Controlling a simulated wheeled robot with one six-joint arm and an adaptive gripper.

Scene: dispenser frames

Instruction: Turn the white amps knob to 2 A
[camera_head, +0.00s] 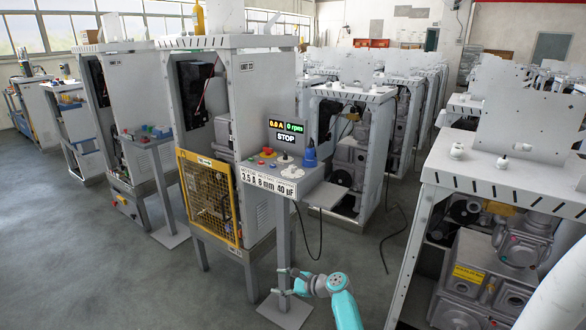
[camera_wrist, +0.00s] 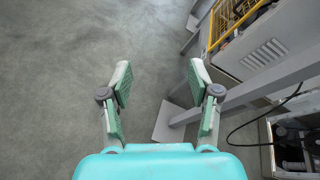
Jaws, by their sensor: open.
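The control panel (camera_head: 300,186) stands on a post in front of the dispenser frame with the yellow guard. Its display (camera_head: 286,138) reads 0.0 A, 0 rpm and STOP. Small controls sit on the panel top: a red one (camera_head: 268,150), a dark-topped one on a pale base (camera_head: 285,158) and a tall blue one (camera_head: 310,157). The white amps knob is too small to pick out surely. My gripper (camera_head: 283,283) is low, below the panel near its post. In the wrist view my gripper (camera_wrist: 160,75) is open and empty, over floor.
The panel's post (camera_head: 282,240) stands on a floor plate (camera_head: 285,312); it also shows in the wrist view (camera_wrist: 240,93), right of the fingers. A black cable (camera_head: 308,235) hangs beside it. Another frame (camera_head: 400,250) stands close at right. Grey floor is free at left.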

